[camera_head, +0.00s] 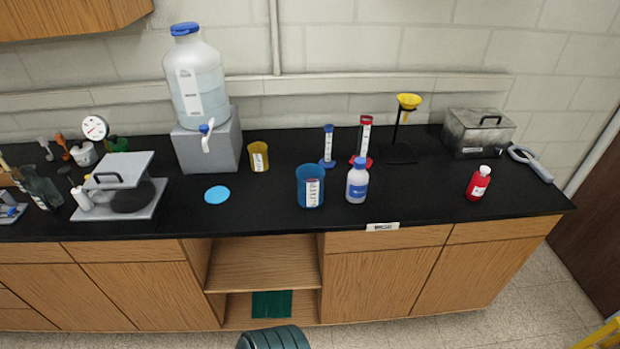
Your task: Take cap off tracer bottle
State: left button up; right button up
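A small red bottle (478,184) with a white cap (485,170) stands upright on the right part of the black counter. A clear bottle (357,181) with a blue cap (360,162) stands upright near the counter's middle front. Both caps are on. The labels are too small to read, so I cannot tell for certain which is the tracer bottle; the red one may be it. Neither of my grippers shows in the head view.
A blue beaker (310,186) stands close left of the clear bottle. Two graduated cylinders, blue (328,146) and red (364,140), and a yellow funnel stand (404,128) are behind. A metal box (478,133) sits behind the red bottle. The counter (425,190) between both bottles is clear.

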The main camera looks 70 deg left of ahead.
aim_at(358, 180)
jog(key=u, duration=1.95)
jog(key=i+l+u, duration=0.25)
jog(key=l, duration=0.2)
jog(key=l+u, duration=0.3)
jog(key=l, duration=0.15)
jog(key=i+l+u, duration=0.1)
jog(key=l+u, duration=0.15)
jog(key=l, duration=0.3)
